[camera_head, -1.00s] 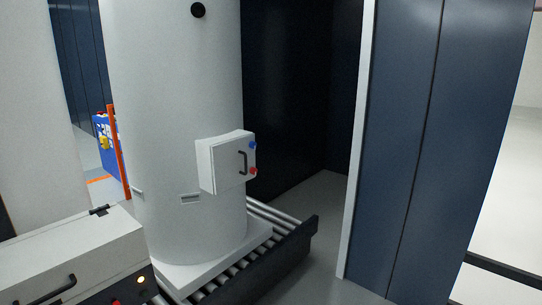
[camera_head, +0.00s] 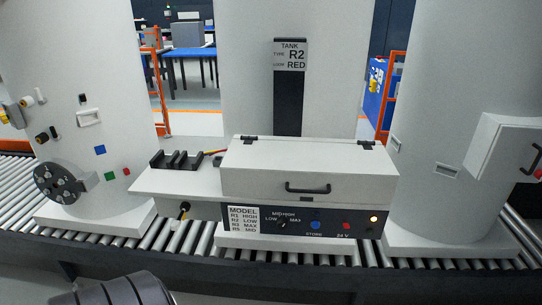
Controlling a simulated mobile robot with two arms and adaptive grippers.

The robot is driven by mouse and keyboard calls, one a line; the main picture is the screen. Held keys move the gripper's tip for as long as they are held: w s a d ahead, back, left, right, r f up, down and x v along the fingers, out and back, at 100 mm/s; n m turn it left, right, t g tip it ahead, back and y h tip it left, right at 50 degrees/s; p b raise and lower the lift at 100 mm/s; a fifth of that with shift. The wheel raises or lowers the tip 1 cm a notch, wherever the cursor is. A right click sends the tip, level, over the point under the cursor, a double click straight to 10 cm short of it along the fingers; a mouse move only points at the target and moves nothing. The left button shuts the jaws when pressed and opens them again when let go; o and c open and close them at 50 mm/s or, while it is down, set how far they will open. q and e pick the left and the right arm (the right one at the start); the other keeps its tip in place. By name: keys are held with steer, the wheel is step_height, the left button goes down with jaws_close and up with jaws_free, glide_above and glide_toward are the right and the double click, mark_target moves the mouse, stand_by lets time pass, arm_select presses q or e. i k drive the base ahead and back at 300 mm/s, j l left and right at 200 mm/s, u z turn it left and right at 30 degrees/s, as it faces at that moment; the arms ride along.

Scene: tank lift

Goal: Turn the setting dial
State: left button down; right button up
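The setting dial (camera_head: 282,222) is a small dark knob on the black front panel of a white box (camera_head: 310,187). The marks LOW, MID, HIGH and MAX stand around it; I cannot tell surely which one it points at. A model list (camera_head: 244,219) left of the dial reads R1 HIGH, R2 LOW, R3 MAX, and a last row with MID. A sign (camera_head: 291,55) on the tank behind reads TANK, R2, RED. A blue button (camera_head: 316,225) marked STORE is right of the dial. Neither gripper shows; only a dark part of mine is at the lower left.
The box's lid is shut, with a black handle (camera_head: 307,188). White tanks (camera_head: 82,130) stand on both sides. A roller conveyor (camera_head: 190,237) runs across in front.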

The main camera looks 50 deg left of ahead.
mark_target(282, 222)
steer(key=u, duration=1.45)
